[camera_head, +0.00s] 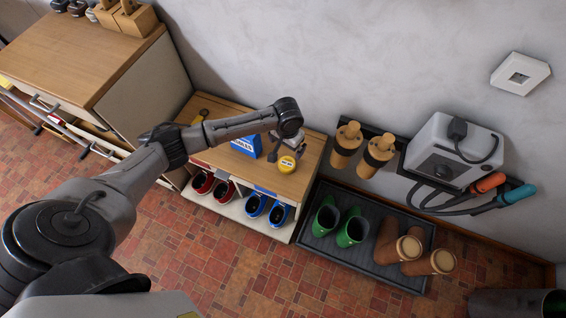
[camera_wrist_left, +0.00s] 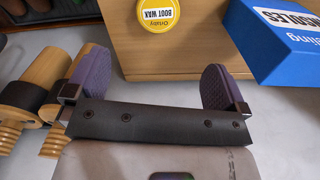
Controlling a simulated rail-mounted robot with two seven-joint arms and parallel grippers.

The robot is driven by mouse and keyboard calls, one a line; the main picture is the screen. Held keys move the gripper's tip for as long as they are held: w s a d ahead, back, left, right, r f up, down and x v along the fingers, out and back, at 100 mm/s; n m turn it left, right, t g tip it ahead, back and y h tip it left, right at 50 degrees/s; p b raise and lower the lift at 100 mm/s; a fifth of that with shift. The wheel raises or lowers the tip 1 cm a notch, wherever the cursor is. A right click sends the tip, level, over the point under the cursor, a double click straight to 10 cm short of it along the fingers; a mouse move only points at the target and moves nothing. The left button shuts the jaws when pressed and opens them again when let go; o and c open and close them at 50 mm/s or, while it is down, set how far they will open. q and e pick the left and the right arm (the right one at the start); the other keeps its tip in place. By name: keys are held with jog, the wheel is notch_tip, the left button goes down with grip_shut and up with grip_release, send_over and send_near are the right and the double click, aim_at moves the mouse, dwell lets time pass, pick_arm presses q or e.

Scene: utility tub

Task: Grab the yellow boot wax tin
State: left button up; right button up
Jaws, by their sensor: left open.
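The yellow boot wax tin (camera_head: 287,164) stands on the wooden top of the low shoe bench (camera_head: 299,187), near its right end. In the left wrist view the tin (camera_wrist_left: 160,14) shows at the top, its round white label reading "BOOT WAX", partly cut off by the frame edge. My left gripper (camera_head: 279,152) hangs just behind the tin in the head view. In the left wrist view its two purple-padded fingers (camera_wrist_left: 157,80) are wide apart with nothing between them; the tin lies beyond the fingertips. My right gripper is not in view.
A blue box (camera_head: 246,145) stands left of the tin, close to one finger in the wrist view (camera_wrist_left: 275,40). Wooden-handled pieces (camera_head: 377,151) hang on the wall at right. Red and blue shoes (camera_head: 255,205) sit in the bench; boots stand on a dark tray (camera_head: 301,239).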

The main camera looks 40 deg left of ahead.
pick_arm(q)
jog(key=b, duration=0.4)
send_over(287, 163)
notch_tip(287, 163, down, 8)
jog(key=shift+s+a+r, duration=0.1)
jog(key=shift+r, duration=0.1)
jog(key=shift+f, duration=0.6)
jog(key=shift+f+b, duration=0.6)
jog(key=shift+b, duration=0.25)
jog(key=f+b, duration=0.2)
jog(key=f, duration=0.1)
jog(key=shift+d+b, duration=0.2)
jog(key=shift+b, duration=0.1)
jog(key=shift+f+b, duration=0.3)
jog(key=shift+f, duration=0.2)
jog(key=shift+r, duration=0.1)
jog(key=shift+c, duration=0.4)
jog(key=c, duration=1)
jog(key=shift+o, duration=0.2)
jog(key=shift+r, duration=0.1)
